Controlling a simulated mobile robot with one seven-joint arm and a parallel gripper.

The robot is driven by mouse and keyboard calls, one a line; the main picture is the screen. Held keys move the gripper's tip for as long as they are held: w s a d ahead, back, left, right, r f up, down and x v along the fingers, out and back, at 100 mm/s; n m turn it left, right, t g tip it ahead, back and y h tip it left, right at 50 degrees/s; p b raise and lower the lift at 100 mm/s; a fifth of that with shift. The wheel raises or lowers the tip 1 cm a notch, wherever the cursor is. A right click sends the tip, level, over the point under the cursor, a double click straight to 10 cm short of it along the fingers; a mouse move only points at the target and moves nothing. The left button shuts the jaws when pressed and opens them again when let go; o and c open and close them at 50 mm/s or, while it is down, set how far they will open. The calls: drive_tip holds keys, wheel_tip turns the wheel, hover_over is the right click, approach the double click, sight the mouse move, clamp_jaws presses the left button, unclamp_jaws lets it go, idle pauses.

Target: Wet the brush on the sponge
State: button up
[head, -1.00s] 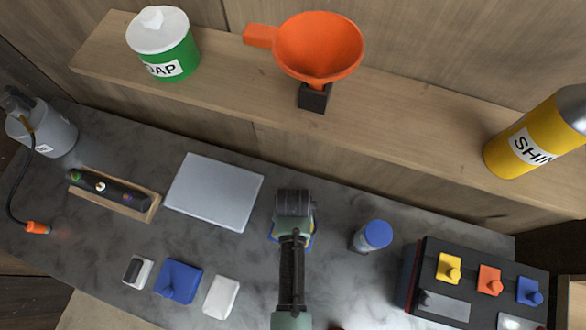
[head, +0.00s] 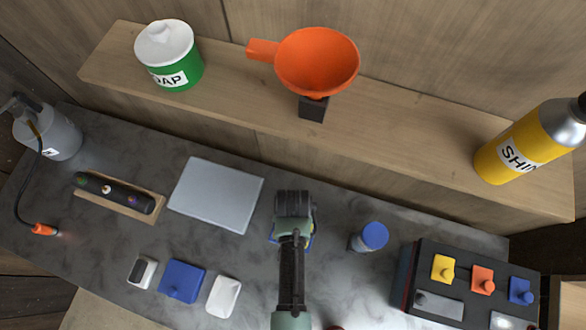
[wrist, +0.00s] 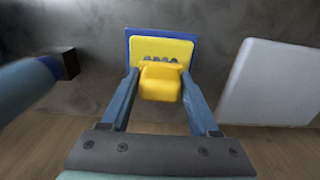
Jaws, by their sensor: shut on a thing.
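My gripper (head: 292,205) points down over the dark counter, between the grey plate and the blue-capped bottle. In the wrist view its two blue fingers (wrist: 161,88) are shut on the yellow knob of a yellow piece (wrist: 161,82). Behind this piece is a blue slab (wrist: 131,50), showing around its edges; dark marks show on the yellow face. I cannot tell whether the two touch. In the head view my gripper hides most of them. I cannot clearly identify the brush or the sponge. A blue block with a knob (head: 181,281) and a white block (head: 223,296) lie at the lower left.
The grey plate (head: 216,195) lies left of my gripper, and the blue-capped bottle (head: 373,237) stands right. A dark box (head: 470,285) with coloured knobbed pieces is farther right. A wooden shelf (head: 400,125) behind holds an orange funnel (head: 316,62), a soap tin (head: 168,55) and a yellow bottle (head: 520,150).

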drive_tip(key=shift+r+p, duration=2.15)
drive_tip(key=shift+r, duration=0.2)
drive_tip(key=shift+f, duration=0.1)
